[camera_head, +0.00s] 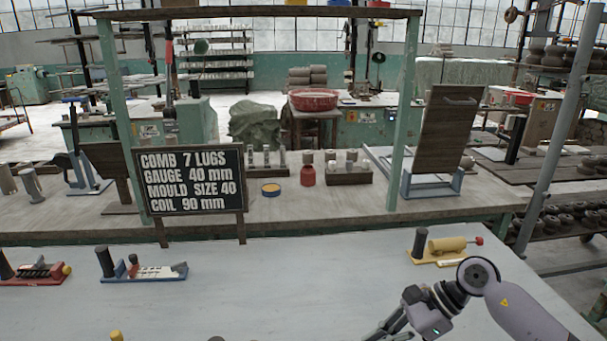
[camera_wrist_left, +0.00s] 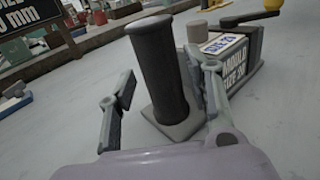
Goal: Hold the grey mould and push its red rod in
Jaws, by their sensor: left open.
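In the left wrist view a grey mould (camera_wrist_left: 238,62) with a "MOULD SIZE" label stands on the bench, its last digits hard to read. A dark upright handle (camera_wrist_left: 158,72) rises from its grey foot (camera_wrist_left: 180,125). My left gripper (camera_wrist_left: 165,95) is open, with one finger on each side of this handle; I cannot tell whether either touches.
Red (camera_head: 30,280), blue (camera_head: 145,278) and yellow (camera_head: 437,260) based tools stand on the bench. The yellow one has a red-tipped end. A sign (camera_head: 190,180) reads "MOULD SIZE 40". A yellow knob (camera_head: 117,336) shows at the bottom edge.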

